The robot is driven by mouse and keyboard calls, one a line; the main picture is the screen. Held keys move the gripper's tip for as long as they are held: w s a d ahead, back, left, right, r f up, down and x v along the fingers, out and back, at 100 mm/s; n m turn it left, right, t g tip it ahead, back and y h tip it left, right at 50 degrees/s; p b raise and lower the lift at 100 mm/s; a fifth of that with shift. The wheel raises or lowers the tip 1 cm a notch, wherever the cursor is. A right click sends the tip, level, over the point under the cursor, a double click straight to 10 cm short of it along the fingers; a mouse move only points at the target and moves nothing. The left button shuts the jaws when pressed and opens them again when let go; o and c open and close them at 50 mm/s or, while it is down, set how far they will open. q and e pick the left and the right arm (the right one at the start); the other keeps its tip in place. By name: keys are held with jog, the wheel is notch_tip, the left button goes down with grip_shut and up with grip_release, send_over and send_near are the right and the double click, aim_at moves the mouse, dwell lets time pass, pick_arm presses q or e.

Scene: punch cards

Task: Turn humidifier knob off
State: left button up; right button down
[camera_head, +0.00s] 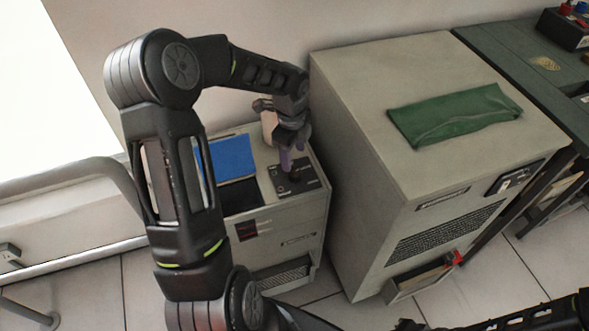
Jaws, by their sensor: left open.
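The humidifier seems to be the smaller beige cabinet (312,213) in the middle, with a dark control panel (312,184) on its top. My left arm reaches over it from the left. My left gripper (289,172) points down at the panel, open, with its fingertips at or just above the panel surface. The knob cannot be made out; the fingers cover part of the panel. I cannot tell whether the fingers touch the knob. Part of my right arm (530,316) shows at the lower right edge; its gripper is not clearly visible.
A larger beige cabinet (375,200) stands close to the right, with a green cloth-like item (455,114) on top and an open drawer (420,280) low at its front. A blue item (230,157) lies left of the panel. A dark green table (520,70) stands at far right.

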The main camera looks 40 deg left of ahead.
aim_at(295, 173)
pick_arm(q)
jog(key=shift+f, duration=0.1)
jog(key=f, duration=0.7)
jog(key=shift+w+f, duration=0.25)
jog(key=shift+f, duration=0.1)
jog(key=shift+c, duration=0.6)
grip_shut()
